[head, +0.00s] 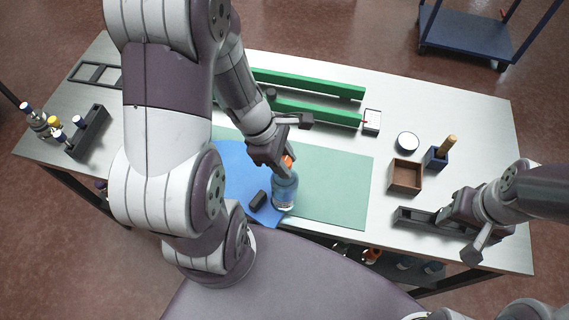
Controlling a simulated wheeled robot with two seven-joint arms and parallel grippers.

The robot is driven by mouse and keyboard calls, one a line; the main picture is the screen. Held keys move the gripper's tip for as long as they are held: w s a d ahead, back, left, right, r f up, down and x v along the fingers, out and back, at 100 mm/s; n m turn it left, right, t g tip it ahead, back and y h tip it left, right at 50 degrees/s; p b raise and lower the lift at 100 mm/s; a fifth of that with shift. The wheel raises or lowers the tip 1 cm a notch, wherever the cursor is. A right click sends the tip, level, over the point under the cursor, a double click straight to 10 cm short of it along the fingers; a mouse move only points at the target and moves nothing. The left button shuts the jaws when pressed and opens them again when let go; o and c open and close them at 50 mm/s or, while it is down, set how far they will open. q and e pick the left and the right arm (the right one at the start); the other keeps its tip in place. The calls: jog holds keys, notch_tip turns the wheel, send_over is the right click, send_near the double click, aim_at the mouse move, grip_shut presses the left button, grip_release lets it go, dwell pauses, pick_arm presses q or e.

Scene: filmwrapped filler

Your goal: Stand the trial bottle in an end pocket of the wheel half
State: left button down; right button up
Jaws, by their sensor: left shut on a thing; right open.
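The trial bottle (285,192) is blue and clear with an orange cap. My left gripper (277,165) is shut on it near the cap, and the bottle hangs or stands roughly upright below the fingers. The blue sheet-like piece (232,160), possibly the wheel half, lies on the green mat, partly hidden by my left arm. The bottle's base overlaps its right edge; I cannot tell whether it touches. A small dark block (258,200) is on the blue piece just left of the bottle. My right gripper (462,228) is open at the right, over a dark tray (420,218).
Green rails (310,85) lie at the back of the table. A brown open box (405,177), a round white-topped jar (408,142) and a blue holder (436,157) stand right. A dark rack (88,130) with small bottles beside it is at left. The green mat (335,185) is clear at right.

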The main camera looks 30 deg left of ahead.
pick_arm(q)
jog(key=shift+d+f, duration=0.1)
jog(key=shift+f, duration=0.7)
jog(key=shift+w+f, duration=0.1)
jog(key=shift+w, duration=0.05)
jog(key=shift+f, duration=0.1)
jog(key=c, duration=1.2)
grip_release()
jog(key=shift+f+b, duration=0.1)
jog(key=shift+b, duration=0.2)
jog(key=o, duration=0.4)
jog(key=shift+o, duration=0.2)
